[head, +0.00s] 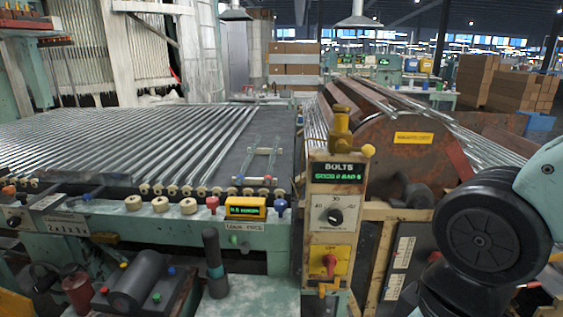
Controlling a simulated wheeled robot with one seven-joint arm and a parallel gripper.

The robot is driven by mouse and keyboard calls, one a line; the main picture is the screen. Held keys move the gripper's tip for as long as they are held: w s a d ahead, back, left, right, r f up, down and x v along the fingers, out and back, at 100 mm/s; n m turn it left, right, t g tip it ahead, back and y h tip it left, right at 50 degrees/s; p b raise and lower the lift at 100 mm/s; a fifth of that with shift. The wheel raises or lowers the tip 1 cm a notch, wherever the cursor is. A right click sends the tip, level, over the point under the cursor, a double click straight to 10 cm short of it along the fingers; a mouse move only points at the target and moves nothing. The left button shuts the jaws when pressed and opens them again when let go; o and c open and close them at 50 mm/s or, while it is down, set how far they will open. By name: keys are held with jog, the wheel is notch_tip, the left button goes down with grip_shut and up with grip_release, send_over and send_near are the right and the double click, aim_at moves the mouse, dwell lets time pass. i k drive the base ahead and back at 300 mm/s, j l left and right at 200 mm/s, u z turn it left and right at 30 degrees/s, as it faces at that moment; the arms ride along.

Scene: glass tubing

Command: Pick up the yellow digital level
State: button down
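The yellow digital level (245,207) is a small yellow box with a dark face and lit green characters. It sits on the front ledge of the teal machine (150,220), left of the control post. A red knob stands close on its left and a blue knob on its right. My gripper is not in view; only teal and black links of my arm show at the right edge.
Several cream rollers (160,204) line the ledge left of the level. The control post (335,215), with dial and red switch, rises to its right. A dark upright cylinder (214,262) stands in front and below. Glass tubes (130,150) lie behind.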

aim_at(235, 206)
jog(key=i+j, duration=0.1)
jog(key=j, duration=0.35)
jog(key=j+u, duration=0.1)
jog(key=j, duration=0.3)
jog(key=i+j+u, duration=0.1)
jog(key=j, duration=0.35)
jog(key=i+j, duration=0.2)
jog(key=j, duration=0.2)
jog(key=i+j+u, duration=0.1)
jog(key=j, duration=0.3)
jog(key=i+j, duration=0.15)
jog(key=j, duration=0.25)
jog(key=i+j+u, duration=0.1)
jog(key=j, duration=0.35)
